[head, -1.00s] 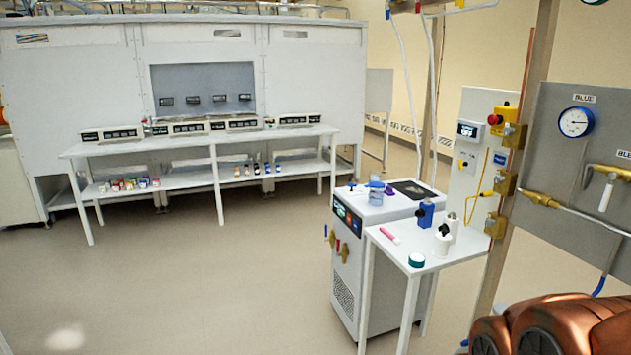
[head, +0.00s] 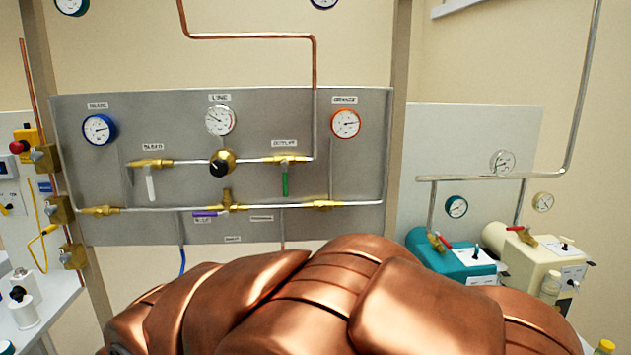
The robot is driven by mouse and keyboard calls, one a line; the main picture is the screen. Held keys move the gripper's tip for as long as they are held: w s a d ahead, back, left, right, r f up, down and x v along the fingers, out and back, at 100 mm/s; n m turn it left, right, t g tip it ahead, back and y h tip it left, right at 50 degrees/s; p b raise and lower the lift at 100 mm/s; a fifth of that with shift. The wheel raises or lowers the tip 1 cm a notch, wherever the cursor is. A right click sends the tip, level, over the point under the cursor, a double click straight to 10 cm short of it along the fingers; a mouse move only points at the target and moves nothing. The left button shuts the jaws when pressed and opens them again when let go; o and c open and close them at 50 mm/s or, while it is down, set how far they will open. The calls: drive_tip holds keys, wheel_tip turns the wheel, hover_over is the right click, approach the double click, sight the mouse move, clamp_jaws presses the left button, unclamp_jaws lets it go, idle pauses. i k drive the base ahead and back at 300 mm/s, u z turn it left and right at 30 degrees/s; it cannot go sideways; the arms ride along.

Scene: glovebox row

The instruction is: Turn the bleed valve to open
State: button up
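The bleed valve (head: 150,183) is on the grey metal panel (head: 355,185), under a label reading BLEED. It has a brass body and a white lever that hangs straight down, across the horizontal pipe. To its right are a round black knob (head: 219,167) on brass and an outlet valve (head: 285,181) with a green lever hanging down. A purple lever (head: 207,212) lies along the lower pipe. My copper-coloured arm fills the bottom middle of the head view, below the panel. My gripper is not in view.
Blue-rimmed (head: 99,129), white (head: 220,119) and orange-rimmed (head: 345,123) gauges sit above the valves. Teal (head: 455,258) and cream (head: 535,262) pumps stand at the right. A white side table (head: 50,312) stands at the left.

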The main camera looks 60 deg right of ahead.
sight(147, 168)
drive_tip(key=z, duration=1.65)
drive_tip(key=k, duration=0.65)
drive_tip(key=u, duration=0.5)
drive_tip(key=i, duration=1.35)
drive_tip(key=u, duration=0.25)
drive_tip(key=k, duration=0.5)
drive_tip(key=u, duration=1.8)
drive_tip(key=i, duration=0.5)
drive_tip(key=z, duration=0.05)
